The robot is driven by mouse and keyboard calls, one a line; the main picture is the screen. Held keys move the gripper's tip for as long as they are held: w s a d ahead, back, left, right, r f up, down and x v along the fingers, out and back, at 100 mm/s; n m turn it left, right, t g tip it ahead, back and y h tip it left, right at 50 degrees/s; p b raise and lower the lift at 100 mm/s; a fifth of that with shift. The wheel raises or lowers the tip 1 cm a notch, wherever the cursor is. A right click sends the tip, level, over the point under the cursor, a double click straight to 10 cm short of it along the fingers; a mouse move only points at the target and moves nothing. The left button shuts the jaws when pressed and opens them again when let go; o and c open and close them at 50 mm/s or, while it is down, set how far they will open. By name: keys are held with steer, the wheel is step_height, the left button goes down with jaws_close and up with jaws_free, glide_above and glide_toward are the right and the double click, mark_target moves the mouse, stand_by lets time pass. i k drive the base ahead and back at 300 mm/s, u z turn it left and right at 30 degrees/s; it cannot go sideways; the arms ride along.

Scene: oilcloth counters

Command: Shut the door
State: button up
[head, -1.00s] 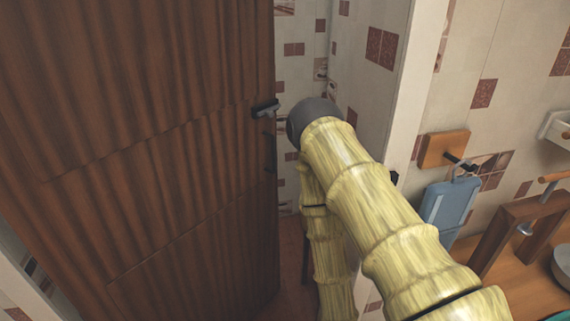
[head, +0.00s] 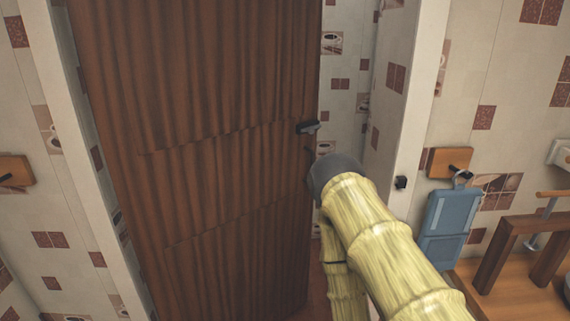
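The brown wooden door (head: 205,150) stands partly open in its white frame, on the left and middle of the head view. Its black handle (head: 308,127) is near its right edge. A gap shows between that edge and the right jamb (head: 415,110), with tiled wall seen through it. My bamboo-textured arm reaches in from the lower right, and its dark rounded joint is beside the door's right edge, below the handle. My gripper is hidden, so I cannot tell whether it touches the door.
A small black fitting (head: 401,182) is on the right jamb. To the right, a blue board (head: 447,225) hangs from a wooden wall hook (head: 450,162). A wooden rack (head: 520,240) stands on a counter (head: 500,296). Another wooden hook (head: 15,172) is on the left wall.

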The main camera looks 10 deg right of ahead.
mark_target(201, 109)
steer(key=u, duration=0.45)
steer(key=i, duration=1.15)
steer(key=z, duration=0.4)
